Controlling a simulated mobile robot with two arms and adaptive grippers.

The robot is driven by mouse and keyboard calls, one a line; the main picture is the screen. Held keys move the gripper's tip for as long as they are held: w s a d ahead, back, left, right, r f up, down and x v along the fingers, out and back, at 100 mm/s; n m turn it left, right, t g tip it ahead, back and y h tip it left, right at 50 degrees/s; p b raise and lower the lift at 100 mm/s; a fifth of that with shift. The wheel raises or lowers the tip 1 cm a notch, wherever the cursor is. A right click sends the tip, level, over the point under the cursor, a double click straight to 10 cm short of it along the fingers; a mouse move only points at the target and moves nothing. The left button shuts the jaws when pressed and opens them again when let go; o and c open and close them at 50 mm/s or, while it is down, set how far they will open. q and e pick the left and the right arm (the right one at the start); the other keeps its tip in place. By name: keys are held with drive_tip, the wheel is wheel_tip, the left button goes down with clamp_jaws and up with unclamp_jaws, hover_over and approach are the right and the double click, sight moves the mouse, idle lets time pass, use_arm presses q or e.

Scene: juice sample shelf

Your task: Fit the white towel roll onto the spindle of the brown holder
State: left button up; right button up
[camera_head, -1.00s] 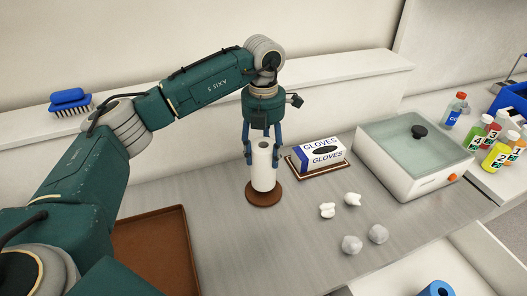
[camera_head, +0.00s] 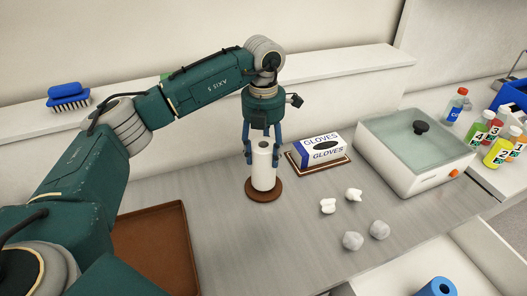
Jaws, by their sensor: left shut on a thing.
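The white towel roll (camera_head: 263,172) stands upright over the round brown base of the holder (camera_head: 264,196), near the middle of the counter. My left gripper (camera_head: 263,152) comes down from above, with its fingers on both sides of the roll's upper part, shut on it. The roll's lower end is at or very near the base; I cannot tell whether it touches. The spindle is hidden, apparently inside the roll. My right gripper is not in view.
A gloves box (camera_head: 320,148) on a brown tray stands right of the roll. Several crumpled white pieces (camera_head: 352,240) lie at front right. A water bath (camera_head: 415,150) stands farther right. A brown tray (camera_head: 150,245) lies at front left. Counter around the holder is clear.

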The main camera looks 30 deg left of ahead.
use_arm(q)
drive_tip(key=shift+f+b, duration=0.4)
drive_tip(key=shift+f, duration=0.15)
drive_tip(key=o, duration=1.4)
drive_tip(key=shift+r, duration=0.1)
wheel_tip(320, 180, up, 12)
